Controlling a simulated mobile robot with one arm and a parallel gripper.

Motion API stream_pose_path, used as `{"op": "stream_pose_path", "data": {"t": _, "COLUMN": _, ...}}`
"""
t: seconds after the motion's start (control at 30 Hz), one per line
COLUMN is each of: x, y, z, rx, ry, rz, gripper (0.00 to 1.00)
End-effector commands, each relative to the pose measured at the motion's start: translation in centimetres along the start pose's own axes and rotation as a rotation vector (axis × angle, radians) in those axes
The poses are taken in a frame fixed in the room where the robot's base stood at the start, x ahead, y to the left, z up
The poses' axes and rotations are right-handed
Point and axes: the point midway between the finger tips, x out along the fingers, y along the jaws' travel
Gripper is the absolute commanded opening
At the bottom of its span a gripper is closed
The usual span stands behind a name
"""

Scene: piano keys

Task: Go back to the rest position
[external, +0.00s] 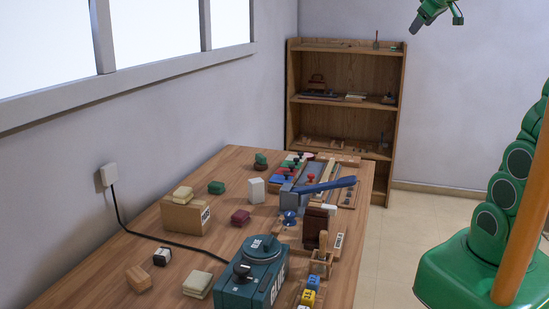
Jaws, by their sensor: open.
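My gripper (437,14) is at the top right of the external view, partly cut off by the upper edge. It is green, high in the air and well above the table, with its fingers apart and nothing seen between them. My green arm stands at the right edge, and the links between it and the gripper are out of the frame. Piano keys cannot be made out clearly in this view.
A wooden table (130,256) carries a teal box (252,272) with a round lid, a blue-handled lever (325,186), a cardboard box (186,214) and several small blocks. A wooden bookshelf (348,69) stands behind. The floor (420,225) between table and arm is clear.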

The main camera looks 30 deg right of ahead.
Motion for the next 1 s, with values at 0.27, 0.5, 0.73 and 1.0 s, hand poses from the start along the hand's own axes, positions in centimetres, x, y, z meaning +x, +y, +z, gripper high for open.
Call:
{"op": "stream_pose_path", "data": {"t": 0.27, "x": 1.9, "y": -10.5, "z": 12.4, "rx": 0.08, "ry": -0.318, "rz": -0.198, "gripper": 0.68}}
{"op": "stream_pose_path", "data": {"t": 0.5, "x": 0.1, "y": -18.1, "z": 23.7, "rx": 0.137, "ry": -0.62, "rz": -0.315, "gripper": 0.68}}
{"op": "stream_pose_path", "data": {"t": 0.73, "x": -3.2, "y": -22.7, "z": 32.3, "rx": 0.167, "ry": -0.867, "rz": -0.371, "gripper": 0.68}}
{"op": "stream_pose_path", "data": {"t": 1.0, "x": -4.2, "y": -23.5, "z": 34.1, "rx": 0.173, "ry": -0.924, "rz": -0.378, "gripper": 0.68}}
